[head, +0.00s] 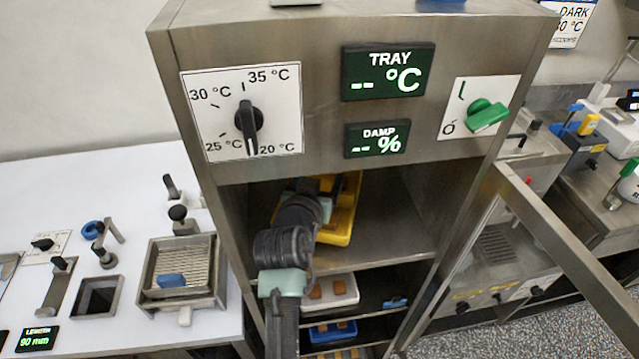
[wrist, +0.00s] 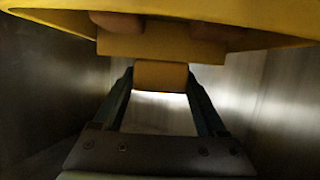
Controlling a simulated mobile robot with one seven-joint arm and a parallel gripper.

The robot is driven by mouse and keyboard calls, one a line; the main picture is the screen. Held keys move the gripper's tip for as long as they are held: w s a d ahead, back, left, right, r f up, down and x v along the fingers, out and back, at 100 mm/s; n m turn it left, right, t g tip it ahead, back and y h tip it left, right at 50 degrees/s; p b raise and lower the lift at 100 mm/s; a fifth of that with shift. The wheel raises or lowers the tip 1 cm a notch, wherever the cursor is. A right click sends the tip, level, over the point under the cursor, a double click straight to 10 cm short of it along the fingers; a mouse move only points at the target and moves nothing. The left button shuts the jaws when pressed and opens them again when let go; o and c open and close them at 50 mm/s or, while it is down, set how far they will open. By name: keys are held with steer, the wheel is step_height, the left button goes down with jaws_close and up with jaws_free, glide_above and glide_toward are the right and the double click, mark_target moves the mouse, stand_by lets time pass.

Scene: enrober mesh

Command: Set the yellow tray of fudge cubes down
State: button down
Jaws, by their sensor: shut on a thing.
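The yellow tray (head: 347,212) is inside the top compartment of the steel cabinet, towards its left, partly hidden behind my arm. In the wrist view the yellow tray (wrist: 60,22) spans the top of the picture. Brown fudge cubes (wrist: 117,21) show in part at its edge. My gripper (wrist: 160,78) is shut on the tray's yellow tab, with one finger on each side. In the head view my arm hides the fingers. I cannot tell whether the tray touches the shelf (head: 385,245) under it.
Cabinet walls stand close on both sides. Below are a white tray (head: 330,293) of brown pieces and a blue tray (head: 333,331). The shelf right of the yellow tray is bare. The cabinet door (head: 560,245) stands open at right. A white worktop (head: 60,190) is at left.

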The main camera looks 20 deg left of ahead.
steer(key=shift+f, duration=0.8)
steer(key=shift+w+a+f+p, duration=0.15)
steer(key=shift+w+f+p, duration=0.1)
steer(key=shift+f+p, duration=0.15)
steer(key=shift+f, duration=0.15)
jaws_free()
steer(key=shift+s, duration=0.1)
steer(key=b+v, duration=0.1)
steer(key=v, duration=1.1)
